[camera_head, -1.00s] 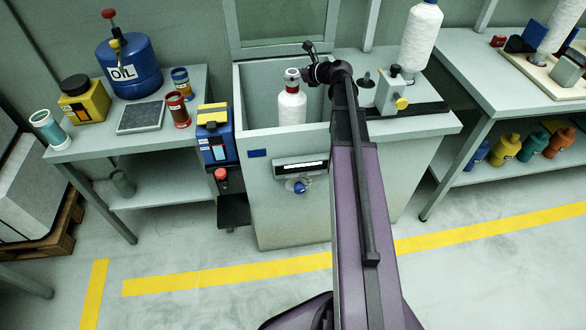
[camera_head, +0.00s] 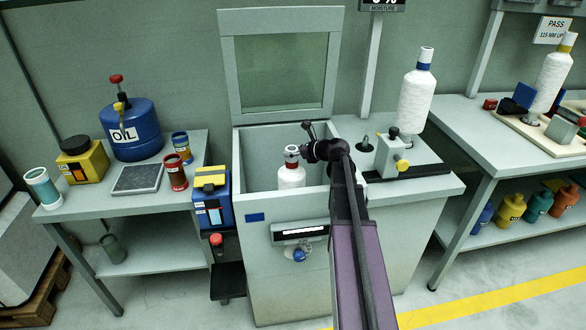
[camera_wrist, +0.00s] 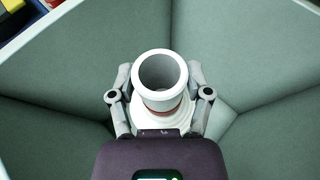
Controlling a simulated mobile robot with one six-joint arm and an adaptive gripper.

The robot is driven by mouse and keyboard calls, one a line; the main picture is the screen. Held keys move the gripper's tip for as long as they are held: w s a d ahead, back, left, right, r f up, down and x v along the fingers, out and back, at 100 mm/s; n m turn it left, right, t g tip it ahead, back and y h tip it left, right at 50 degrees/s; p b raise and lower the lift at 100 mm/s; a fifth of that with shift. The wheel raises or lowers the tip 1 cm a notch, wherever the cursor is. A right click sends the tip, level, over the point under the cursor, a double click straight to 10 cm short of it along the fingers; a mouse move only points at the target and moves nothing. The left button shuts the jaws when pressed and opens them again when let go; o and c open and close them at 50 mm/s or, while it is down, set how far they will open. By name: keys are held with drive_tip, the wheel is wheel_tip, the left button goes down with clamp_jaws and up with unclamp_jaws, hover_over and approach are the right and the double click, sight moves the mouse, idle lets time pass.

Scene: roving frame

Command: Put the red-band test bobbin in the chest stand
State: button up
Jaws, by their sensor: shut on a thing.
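The red-band test bobbin (camera_head: 291,177) is a white cone of yarn on a pale tube. It is upright inside the open chest (camera_head: 345,205), with its lower part hidden behind the front rim in the head view. My gripper (camera_head: 292,154) is shut on its upper tube. In the wrist view the hollow tube end of the bobbin (camera_wrist: 160,76) sits between the two fingers of my gripper (camera_wrist: 160,98), with a red band just below the tube mouth. The chest stand is not visible, so I cannot tell whether the bobbin touches it.
The chest lid (camera_head: 278,65) stands open behind. A left table (camera_head: 105,208) holds an oil can (camera_head: 131,130). Green chest walls (camera_wrist: 245,50) surround the bobbin.

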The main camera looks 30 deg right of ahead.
sight(297, 162)
drive_tip(key=shift+f+b, duration=0.3)
drive_tip(key=shift+f, duration=0.25)
drive_tip(key=shift+f+b, duration=1.85)
drive_tip(key=shift+b, duration=0.05)
drive_tip(key=shift+f, duration=0.15)
drive_tip(key=o, duration=1.3)
drive_tip(key=shift+o, duration=0.2)
